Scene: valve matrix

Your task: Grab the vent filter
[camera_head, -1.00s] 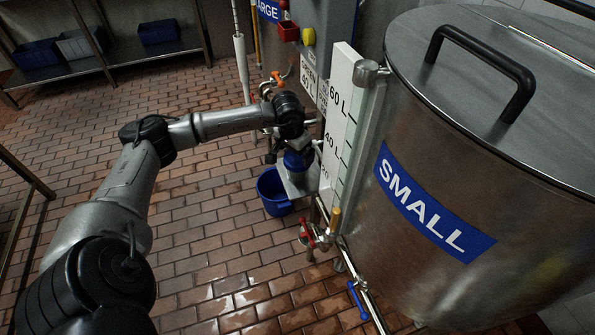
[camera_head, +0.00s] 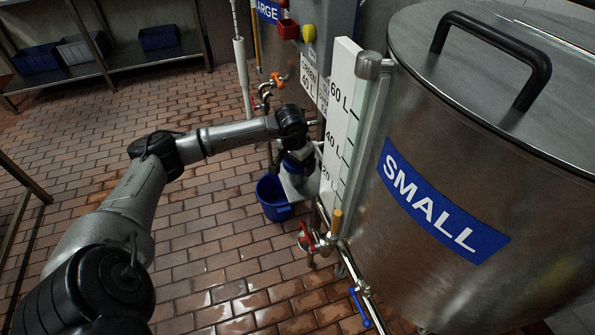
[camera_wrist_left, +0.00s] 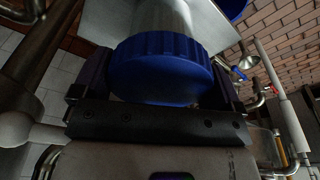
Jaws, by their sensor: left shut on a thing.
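The vent filter, with a ribbed blue cap (camera_wrist_left: 160,68) and a pale body beyond it, is between the fingers of my left gripper (camera_wrist_left: 158,82) in the left wrist view. The fingers are shut on the cap's two sides. In the head view my left gripper (camera_head: 299,158) is at a pale bracket (camera_head: 301,188) beside the level board, and a bit of blue shows under the wrist. The arm hides most of the filter there. My right gripper is not in view.
A steel tank labelled SMALL (camera_head: 440,200) fills the right side, with a level board (camera_head: 338,120) on its left. A blue bucket (camera_head: 272,198) stands below my left gripper. Red-handled (camera_head: 306,237) and blue-handled (camera_head: 360,308) valves are nearby. The tiled floor at left is open.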

